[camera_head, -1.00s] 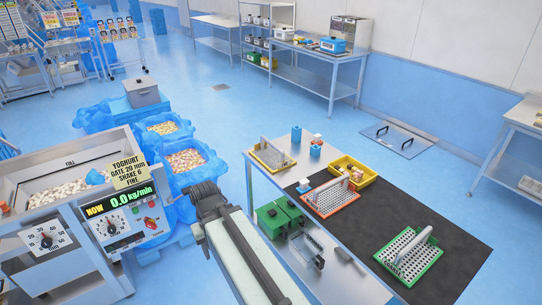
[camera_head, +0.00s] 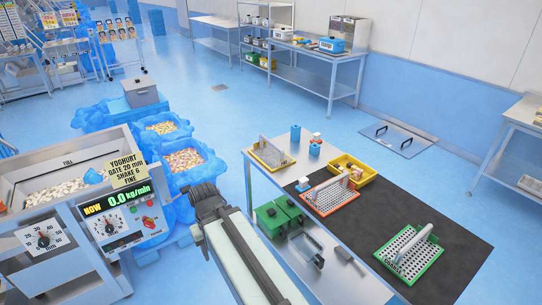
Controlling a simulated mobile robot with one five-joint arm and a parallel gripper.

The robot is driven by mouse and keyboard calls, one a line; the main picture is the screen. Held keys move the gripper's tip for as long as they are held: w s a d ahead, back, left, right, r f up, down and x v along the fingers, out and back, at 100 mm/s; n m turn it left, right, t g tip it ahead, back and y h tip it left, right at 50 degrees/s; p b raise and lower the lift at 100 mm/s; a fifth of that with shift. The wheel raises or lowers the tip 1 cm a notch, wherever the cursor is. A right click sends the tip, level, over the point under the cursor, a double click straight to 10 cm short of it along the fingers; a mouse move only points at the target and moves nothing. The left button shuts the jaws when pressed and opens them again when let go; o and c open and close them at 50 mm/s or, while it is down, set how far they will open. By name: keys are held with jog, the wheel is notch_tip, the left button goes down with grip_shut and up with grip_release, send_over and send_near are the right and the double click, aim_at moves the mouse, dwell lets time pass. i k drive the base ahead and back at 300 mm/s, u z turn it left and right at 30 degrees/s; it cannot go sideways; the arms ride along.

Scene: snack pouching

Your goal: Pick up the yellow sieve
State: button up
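The yellow sieve (camera_head: 267,158), a flat plate with a yellow rim and an upright grey handle, sits at the far left corner of the work table. My gripper (camera_head: 204,192) is the dark end of my arm, left of the table and apart from the sieve. It is seen from behind, and its fingers cannot be made out. An orange-rimmed sieve (camera_head: 326,200) and a green-rimmed sieve (camera_head: 412,262) sit on the dark mat, nearer and to the right.
A yellow bin (camera_head: 368,178) with small items stands behind the orange sieve. Blue containers (camera_head: 296,134) stand close to the yellow sieve. The weighing machine (camera_head: 125,218) and blue-lined crates (camera_head: 190,176) stand left of my arm.

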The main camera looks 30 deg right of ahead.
aim_at(269, 154)
jog(key=z, duration=0.45)
jog(key=i, duration=1.4)
jog(key=u, duration=1.65)
